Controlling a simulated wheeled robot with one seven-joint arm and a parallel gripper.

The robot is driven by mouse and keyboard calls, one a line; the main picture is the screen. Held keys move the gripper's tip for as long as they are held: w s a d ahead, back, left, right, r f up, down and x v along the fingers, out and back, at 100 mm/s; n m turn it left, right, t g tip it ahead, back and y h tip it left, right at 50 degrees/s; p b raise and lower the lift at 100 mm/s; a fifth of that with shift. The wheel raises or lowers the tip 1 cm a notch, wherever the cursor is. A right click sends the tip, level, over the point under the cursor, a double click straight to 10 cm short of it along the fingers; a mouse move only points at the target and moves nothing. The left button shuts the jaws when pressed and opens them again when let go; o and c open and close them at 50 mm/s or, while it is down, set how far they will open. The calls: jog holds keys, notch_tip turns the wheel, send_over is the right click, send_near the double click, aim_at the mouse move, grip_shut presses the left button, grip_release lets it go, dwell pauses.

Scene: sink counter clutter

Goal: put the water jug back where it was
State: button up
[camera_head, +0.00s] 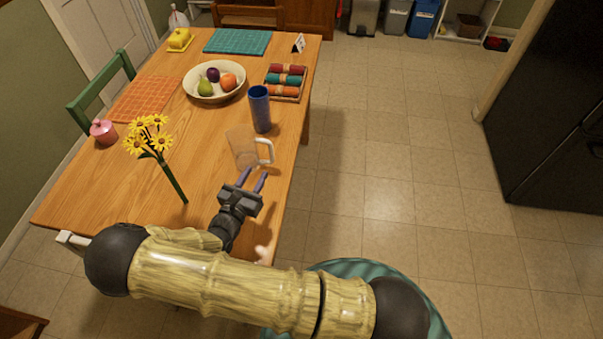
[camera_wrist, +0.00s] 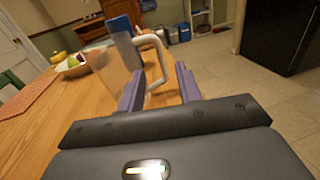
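The clear water jug (camera_head: 241,150) with a white handle stands upright on the wooden table near its right edge. In the wrist view the jug (camera_wrist: 108,70) is left of centre, and its handle (camera_wrist: 158,50) appears in line with the gap between my fingers. My gripper (camera_head: 256,176) is open and empty, low over the table on the near side of the jug, its purple fingers pointing at the handle. I cannot tell whether the fingertips reach around the handle.
A blue tumbler (camera_head: 260,108) stands just behind the jug. A fruit bowl (camera_head: 213,97), a tray of rolled cloths (camera_head: 285,83), yellow flowers (camera_head: 150,138), a pink pot (camera_head: 103,131) and an orange mat (camera_head: 146,98) are on the table (camera_head: 120,200). Bare tabletop lies left of the jug.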

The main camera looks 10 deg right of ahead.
jog(key=s+d+r+m+g, duration=0.2)
jog(key=s+d+m+g, duration=0.3)
jog(key=d+m+g, duration=0.25)
jog(key=s+d+r+m+g, duration=0.2)
jog(key=s+d+m+g, duration=0.3)
jog(key=d+m+g, duration=0.3)
jog(key=s+d+r+m+t+y, duration=0.1)
jog(key=s+r+m+y, duration=0.1)
jog(key=r+m+y, duration=0.2)
jog(key=s+d+r+m+t+y, duration=0.1)
jog(key=s+r+m+t+y, duration=0.1)
jog(key=r+m+y, duration=0.3)
notch_tip(320, 180, up, 3)
jog(key=s+m, duration=0.1)
jog(key=m, duration=0.4)
jog(key=shift+d+y, duration=0.2)
jog(key=shift+y, duration=0.1)
jog(key=shift+w, duration=0.1)
